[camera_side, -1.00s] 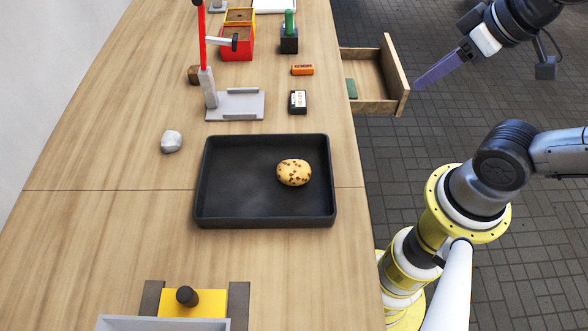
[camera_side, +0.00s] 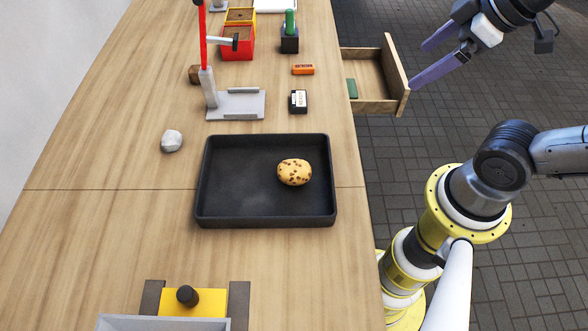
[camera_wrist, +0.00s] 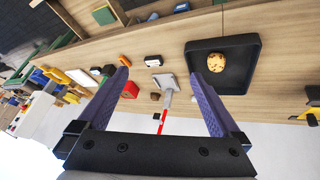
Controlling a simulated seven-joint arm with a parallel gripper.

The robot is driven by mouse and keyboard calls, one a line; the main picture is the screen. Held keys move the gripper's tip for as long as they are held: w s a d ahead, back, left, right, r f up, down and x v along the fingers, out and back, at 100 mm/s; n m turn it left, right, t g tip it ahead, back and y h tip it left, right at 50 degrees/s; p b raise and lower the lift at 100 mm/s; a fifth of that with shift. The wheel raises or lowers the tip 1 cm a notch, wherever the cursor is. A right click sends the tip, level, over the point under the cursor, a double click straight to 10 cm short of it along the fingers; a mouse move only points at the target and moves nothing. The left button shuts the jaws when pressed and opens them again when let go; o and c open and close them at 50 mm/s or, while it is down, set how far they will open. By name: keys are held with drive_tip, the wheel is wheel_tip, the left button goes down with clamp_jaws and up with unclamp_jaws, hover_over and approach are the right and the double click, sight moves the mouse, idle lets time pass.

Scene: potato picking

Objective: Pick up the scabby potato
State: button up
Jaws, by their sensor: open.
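The scabby potato (camera_side: 294,172) is yellow with brown spots. It lies in the right part of a black tray (camera_side: 225,221) on the wooden table. It also shows in the wrist view (camera_wrist: 216,62), inside the tray (camera_wrist: 237,88) at the upper right. My gripper (camera_side: 419,64) is at the upper right of the side view, beyond the table's right edge and well apart from the potato. Its two purple fingers are spread with nothing between them. The fingers also show in the wrist view (camera_wrist: 160,92).
An open wooden drawer (camera_side: 376,82) juts from the table's right edge near my gripper. A grey stand with a red post (camera_side: 236,105), a black box (camera_side: 298,101) and an orange block (camera_side: 303,69) stand behind the tray. A grey stone (camera_side: 171,141) lies left of it.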

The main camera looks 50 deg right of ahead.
drive_tip(key=w+a+n, duration=0.3)
drive_tip(key=w+n, duration=0.2)
drive_tip(key=n, duration=0.1)
drive_tip(key=n+g+y, duration=0.1)
drive_tip(key=n+g, duration=0.4)
drive_tip(key=n, duration=0.4)
hover_over(296, 166)
drive_tip(key=s, duration=0.1)
drive_tip(key=f, duration=1.5)
drive_tip(key=shift+d+f, duration=0.2)
drive_tip(key=shift+d, duration=0.2)
drive_tip(key=shift+w+a+f, duration=0.15)
drive_tip(key=shift+f, duration=0.8)
drive_tip(key=shift+w+a+f, duration=0.1)
drive_tip(key=shift+w+f, duration=0.1)
drive_tip(key=shift+f, duration=0.8)
drive_tip(key=shift+w+a+f, duration=0.15)
drive_tip(key=shift+f, duration=0.8)
drive_tip(key=c, duration=1.3)
drive_tip(key=shift+r, duration=0.1)
